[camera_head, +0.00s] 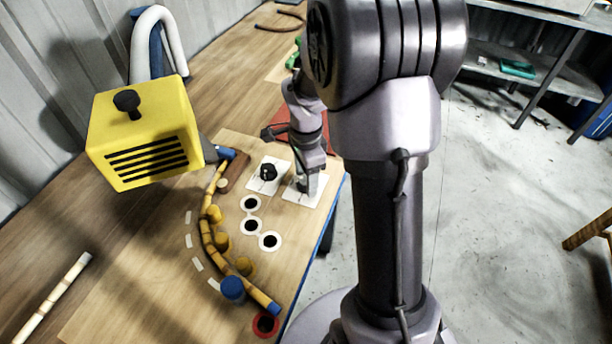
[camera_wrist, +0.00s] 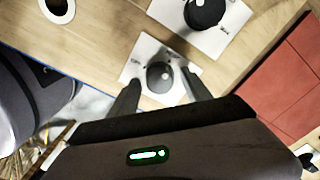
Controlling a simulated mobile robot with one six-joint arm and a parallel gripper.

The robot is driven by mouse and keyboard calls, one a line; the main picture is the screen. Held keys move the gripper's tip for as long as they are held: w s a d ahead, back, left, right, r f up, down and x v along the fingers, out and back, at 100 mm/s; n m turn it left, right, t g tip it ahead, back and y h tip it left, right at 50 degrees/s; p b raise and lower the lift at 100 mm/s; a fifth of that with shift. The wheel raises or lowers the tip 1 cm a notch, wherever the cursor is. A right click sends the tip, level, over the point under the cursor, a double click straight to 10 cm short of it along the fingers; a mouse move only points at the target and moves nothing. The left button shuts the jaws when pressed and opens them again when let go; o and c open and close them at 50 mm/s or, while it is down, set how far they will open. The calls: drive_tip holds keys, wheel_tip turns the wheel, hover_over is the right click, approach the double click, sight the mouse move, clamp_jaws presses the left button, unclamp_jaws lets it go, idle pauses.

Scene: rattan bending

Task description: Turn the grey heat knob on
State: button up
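The grey heat knob (camera_wrist: 160,77) is a dark grey round knob on a white plate (camera_wrist: 147,52) in the wrist view. My gripper (camera_wrist: 161,80) is open, with one finger on each side of the knob and a visible gap on both sides. Whether the fingers reach down to the knob's height is hard to tell. In the head view my gripper (camera_head: 308,182) is over the right white plate (camera_head: 317,193), and little of the grey knob shows there.
A black knob (camera_head: 268,172) on its own white plate stands just left of my gripper. A bent rattan pole (camera_head: 207,230) lies against yellow and blue pegs. A yellow heater box (camera_head: 145,130) is farther left. A red mat (camera_wrist: 285,85) lies to the right in the wrist view.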

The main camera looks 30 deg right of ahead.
wheel_tip(320, 180, up, 17)
drive_tip(key=p, duration=0.7)
drive_tip(key=shift+r, duration=0.2)
drive_tip(key=s+a+r+n+t+y, duration=0.1)
drive_tip(key=s+a+r+n+t, duration=0.2)
drive_tip(key=s+a+n, duration=0.4)
drive_tip(key=s+a+r+n+t+y, duration=0.1)
drive_tip(key=s+a+r+n, duration=0.3)
drive_tip(key=s+a+n, duration=0.4)
drive_tip(key=shift+s+a+r+t+b, duration=0.4)
drive_tip(key=shift+s+a+t, duration=0.3)
drive_tip(key=shift+s+t, duration=0.3)
